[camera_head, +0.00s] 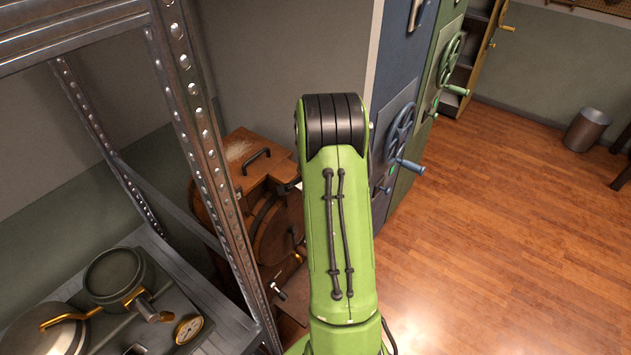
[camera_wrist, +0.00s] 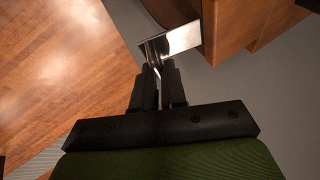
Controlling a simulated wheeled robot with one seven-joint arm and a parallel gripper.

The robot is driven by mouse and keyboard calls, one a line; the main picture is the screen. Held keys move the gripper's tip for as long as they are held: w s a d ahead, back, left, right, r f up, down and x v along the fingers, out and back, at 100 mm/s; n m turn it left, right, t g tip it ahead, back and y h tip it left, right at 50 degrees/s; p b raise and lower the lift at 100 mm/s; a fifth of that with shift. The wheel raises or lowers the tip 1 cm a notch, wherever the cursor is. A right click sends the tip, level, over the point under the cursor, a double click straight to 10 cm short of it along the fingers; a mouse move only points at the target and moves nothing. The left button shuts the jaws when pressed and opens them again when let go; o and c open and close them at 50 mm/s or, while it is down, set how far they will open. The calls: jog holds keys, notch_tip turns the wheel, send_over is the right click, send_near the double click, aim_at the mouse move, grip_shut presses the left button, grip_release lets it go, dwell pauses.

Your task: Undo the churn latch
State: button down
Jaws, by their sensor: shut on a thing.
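The wooden churn (camera_head: 262,232), a brown box-and-drum body with a dark handle on its lid, stands behind the shelf post, partly covered by my green arm. In the wrist view, a shiny metal latch (camera_wrist: 182,40) sticks out from the churn's wooden side (camera_wrist: 232,22). My gripper (camera_wrist: 157,78) has its black fingers shut on the near end of this latch. The gripper is hidden behind my arm in the head view. The latch's far end against the wood is partly out of sight.
A metal shelf (camera_head: 190,110) stands close on the left, holding a pressure-gauge device (camera_head: 130,300). Blue (camera_head: 398,70) and green (camera_head: 432,60) cabinets with handwheels stand behind my arm. The wooden floor (camera_head: 500,230) on the right is clear, with a bin (camera_head: 587,130) far off.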

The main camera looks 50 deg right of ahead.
dwell(0.4)
jog(key=c, duration=1.2)
grip_release()
jog(key=shift+w, duration=0.1)
jog(key=shift+r, duration=0.1)
jog(key=v, duration=1.5)
jog(key=shift+a+r, duration=0.2)
jog(key=shift+r, duration=0.2)
jog(key=shift+w, duration=0.1)
